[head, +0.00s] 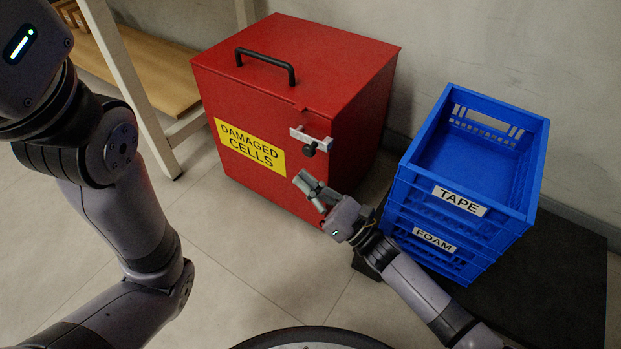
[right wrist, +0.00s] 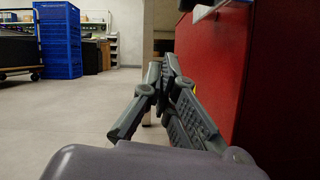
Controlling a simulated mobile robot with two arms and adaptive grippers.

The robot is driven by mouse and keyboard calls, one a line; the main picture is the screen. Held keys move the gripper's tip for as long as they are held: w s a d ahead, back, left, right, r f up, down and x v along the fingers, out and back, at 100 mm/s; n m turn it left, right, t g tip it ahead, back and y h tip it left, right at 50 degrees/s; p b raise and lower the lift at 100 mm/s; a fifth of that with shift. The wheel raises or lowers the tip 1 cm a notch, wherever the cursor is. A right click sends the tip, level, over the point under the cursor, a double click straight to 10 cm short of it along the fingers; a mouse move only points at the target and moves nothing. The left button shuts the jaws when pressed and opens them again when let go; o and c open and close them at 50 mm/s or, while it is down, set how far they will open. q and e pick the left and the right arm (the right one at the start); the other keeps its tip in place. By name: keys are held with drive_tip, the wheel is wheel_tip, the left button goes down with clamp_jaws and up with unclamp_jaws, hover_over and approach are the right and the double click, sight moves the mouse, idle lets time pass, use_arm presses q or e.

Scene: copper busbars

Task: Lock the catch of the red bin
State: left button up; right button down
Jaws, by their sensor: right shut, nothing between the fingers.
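The red bin (head: 262,110) stands on the floor by the wall, with its red lid (head: 310,55) down and a black handle (head: 265,66) on top. A yellow "DAMAGED CELLS" label (head: 249,146) is on its front. The catch (head: 311,140), a pale metal bar with a black knob, sits at the upper right of the front. I cannot tell whether it is locked. My right gripper (head: 301,180) is shut and empty, below the catch and apart from it. In the right wrist view its fingers (right wrist: 160,78) are beside the red bin wall (right wrist: 222,85). My left gripper is out of view.
Blue crates labelled "TAPE" (head: 460,201) and "FOAM" (head: 434,239) are stacked right of the bin on a dark platform (head: 560,270). A wooden shelf (head: 155,75) with a pale post stands at left. The floor (head: 235,265) before the bin is clear.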

sight(307, 141)
drive_tip(key=r, duration=0.1)
drive_tip(key=d+r, duration=0.1)
drive_tip(key=r, duration=0.1)
drive_tip(key=shift+r+b, duration=0.15)
drive_tip(key=shift+b, duration=0.15)
